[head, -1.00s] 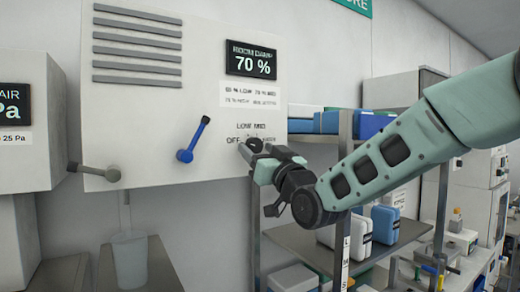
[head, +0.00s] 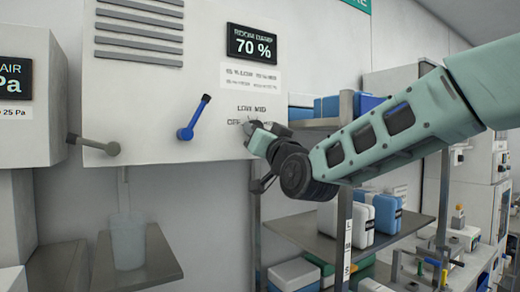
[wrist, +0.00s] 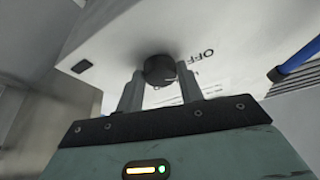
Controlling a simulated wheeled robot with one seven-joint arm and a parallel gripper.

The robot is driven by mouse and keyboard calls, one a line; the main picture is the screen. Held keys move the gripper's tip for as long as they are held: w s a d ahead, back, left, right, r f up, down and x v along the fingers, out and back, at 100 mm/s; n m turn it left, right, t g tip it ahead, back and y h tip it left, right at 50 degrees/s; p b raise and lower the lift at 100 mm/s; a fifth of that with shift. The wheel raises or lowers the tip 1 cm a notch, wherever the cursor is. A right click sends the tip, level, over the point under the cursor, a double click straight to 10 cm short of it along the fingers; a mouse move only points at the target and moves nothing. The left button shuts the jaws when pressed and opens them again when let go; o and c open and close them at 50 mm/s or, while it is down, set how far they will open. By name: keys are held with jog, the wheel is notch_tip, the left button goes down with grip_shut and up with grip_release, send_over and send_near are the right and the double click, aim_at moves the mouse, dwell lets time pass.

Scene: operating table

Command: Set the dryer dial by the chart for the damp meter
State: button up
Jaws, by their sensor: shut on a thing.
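The damp meter (head: 253,44) is a black display on the white dryer panel and reads 70 %. The chart (head: 250,76) is a white label under it, its small print too blurred to read surely. The dial (wrist: 159,68) is a round black knob. In the wrist view my gripper (wrist: 160,82) has one finger on each side of it, shut on it. In the head view my gripper (head: 256,136) hides the dial. LOW, MID and part of OFF show above and beside it. I cannot tell the dial's setting.
A shelf rack (head: 315,237) with boxes stands below and right of my arm. A clear container (head: 128,242) is on a lower ledge.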

jog(key=shift+s+a+r+m+g+h+p, duration=0.15)
jog(key=shift+m+g+h, duration=0.65)
jog(key=shift+m, duration=2.35)
jog(key=shift+a+r+m+g+h+p, duration=0.1)
jog(key=shift+r+m+g+h+p, duration=0.15)
jog(key=shift+m+h, duration=2.05)
jog(key=shift+s+a+r+m+g+h+p, duration=0.2)
jog(key=shift+m+g, duration=0.25)
jog(key=shift+m, duration=3.6)
jog(key=shift+w+d, duration=0.15)
jog(key=o, duration=1)
jog(key=b+v, duration=0.4)
jog(key=v, duration=1.3)
jog(key=shift+s+r+b, duration=0.15)
jog(key=shift+s+b, duration=0.1)
jog(key=shift+b, duration=0.15)
